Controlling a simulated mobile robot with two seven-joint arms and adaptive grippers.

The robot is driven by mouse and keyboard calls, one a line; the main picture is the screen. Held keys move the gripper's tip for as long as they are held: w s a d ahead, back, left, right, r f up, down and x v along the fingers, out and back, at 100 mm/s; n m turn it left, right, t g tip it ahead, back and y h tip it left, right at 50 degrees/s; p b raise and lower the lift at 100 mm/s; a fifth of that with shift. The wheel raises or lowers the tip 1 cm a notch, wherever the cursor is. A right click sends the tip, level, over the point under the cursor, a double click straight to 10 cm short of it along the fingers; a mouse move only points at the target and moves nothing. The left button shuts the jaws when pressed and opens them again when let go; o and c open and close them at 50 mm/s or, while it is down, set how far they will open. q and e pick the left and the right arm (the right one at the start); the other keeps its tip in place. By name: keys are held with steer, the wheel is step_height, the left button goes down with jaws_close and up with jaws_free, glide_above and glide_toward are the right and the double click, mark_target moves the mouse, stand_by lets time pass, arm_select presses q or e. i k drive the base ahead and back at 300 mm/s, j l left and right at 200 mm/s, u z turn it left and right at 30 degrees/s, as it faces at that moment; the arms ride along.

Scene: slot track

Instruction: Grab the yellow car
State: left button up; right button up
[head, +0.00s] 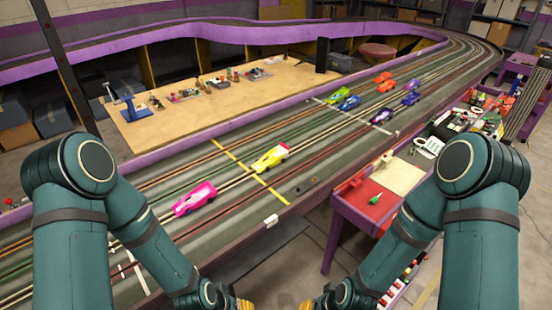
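The yellow car (270,158) sits on the slot track (240,208), across the yellow line in the middle of the view. A pink car (194,198) is on the track to its lower left. My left arm comes in from the left and my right arm from the right. At the bottom edge only small yellow parts show at the ends of my arms, at the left gripper (244,304) and the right gripper (307,304). Their fingers are cut off by the frame. Both are well below the yellow car in the picture and apart from it.
Several other cars, such as a dark purple car (382,116), sit farther up the track. A purple-sided table (345,208) with a red tray and clutter stands right of the track. A wooden platform (215,105) lies behind it. The track around the yellow car is clear.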

mark_target(271, 159)
steer(key=i+l+z, duration=0.15)
steer(key=z, duration=0.3)
steer(key=i+z, duration=0.4)
steer(key=k+l, duration=0.05)
